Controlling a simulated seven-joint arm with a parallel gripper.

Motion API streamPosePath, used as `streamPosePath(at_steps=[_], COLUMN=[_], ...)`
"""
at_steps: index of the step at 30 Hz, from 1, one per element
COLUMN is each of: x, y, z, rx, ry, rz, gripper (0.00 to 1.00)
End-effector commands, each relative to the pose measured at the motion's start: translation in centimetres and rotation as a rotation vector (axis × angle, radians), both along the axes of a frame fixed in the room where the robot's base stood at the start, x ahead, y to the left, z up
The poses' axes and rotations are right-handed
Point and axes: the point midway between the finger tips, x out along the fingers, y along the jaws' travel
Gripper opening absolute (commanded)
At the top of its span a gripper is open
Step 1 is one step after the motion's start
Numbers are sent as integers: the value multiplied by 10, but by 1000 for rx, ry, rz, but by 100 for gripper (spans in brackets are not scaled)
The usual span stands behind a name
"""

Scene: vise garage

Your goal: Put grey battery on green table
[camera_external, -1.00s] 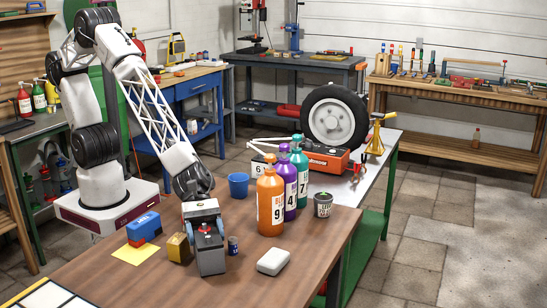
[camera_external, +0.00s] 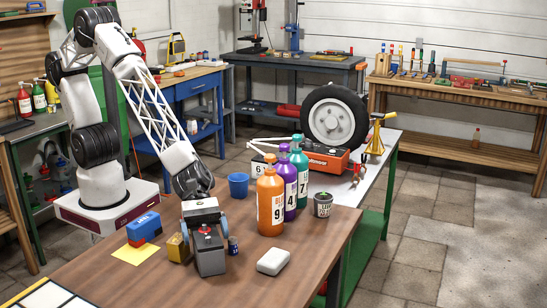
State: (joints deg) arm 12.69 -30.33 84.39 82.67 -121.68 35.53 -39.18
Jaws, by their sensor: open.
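The grey battery (camera_external: 210,262) stands upright on the brown wooden workbench, with a dark top and a red detail on it. My gripper (camera_external: 206,232) points down directly over the battery, its open fingers at either side of the battery's upper part. I cannot tell whether they touch it. The gripper's palm partly hides the battery's top. The green table (camera_external: 386,186), with green legs and a light top, stands behind and to the right of the workbench.

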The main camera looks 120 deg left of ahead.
Motion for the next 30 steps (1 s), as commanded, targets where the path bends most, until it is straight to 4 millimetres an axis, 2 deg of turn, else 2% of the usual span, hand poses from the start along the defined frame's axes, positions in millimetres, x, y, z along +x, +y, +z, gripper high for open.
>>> streamPosePath(at_steps=[8,21,30], x=[-19,-63,-75], y=[20,64,76], z=[12,38,45], rx=[-2,0,-1], ry=[-1,-1,0], rz=[2,2,1], gripper=[95,95,95])
